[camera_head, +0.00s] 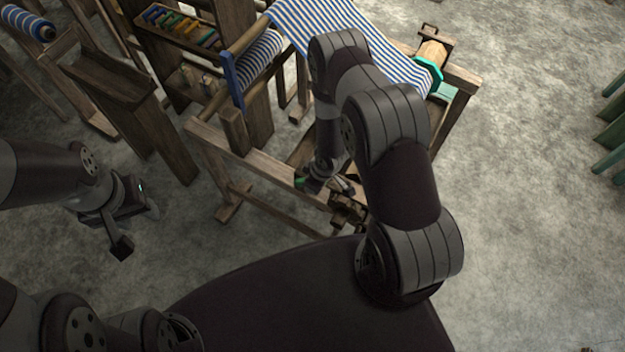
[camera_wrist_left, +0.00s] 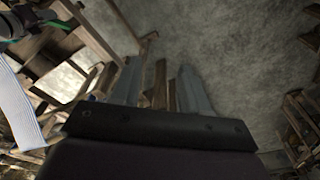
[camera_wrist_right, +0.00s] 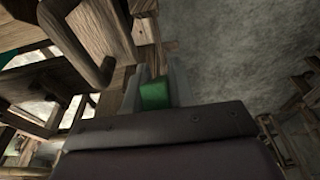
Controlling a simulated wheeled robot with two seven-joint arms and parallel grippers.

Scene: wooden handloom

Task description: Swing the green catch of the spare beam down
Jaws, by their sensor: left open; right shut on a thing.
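The green catch (camera_wrist_right: 154,95) shows in the right wrist view as a small green block between the fingers of my right gripper (camera_wrist_right: 155,88). My right gripper is shut on it. In the head view, a bit of the green catch (camera_head: 299,183) shows beside my right gripper (camera_head: 313,185), at the loom's near wooden rail. My right arm hides part of that area. My left gripper (camera_head: 138,229) is open and empty over the floor left of the loom. Its spread fingers also show in the left wrist view (camera_wrist_left: 160,88). I cannot tell which beam is the spare one.
The wooden loom (camera_head: 235,150) carries striped blue and white cloth (camera_head: 300,22). A teal-ended roller (camera_head: 432,72) is at its right. A wooden trough (camera_head: 105,75) stands at the left. Green slats (camera_head: 612,135) are at the right edge. Concrete floor (camera_head: 540,220) is clear on the right.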

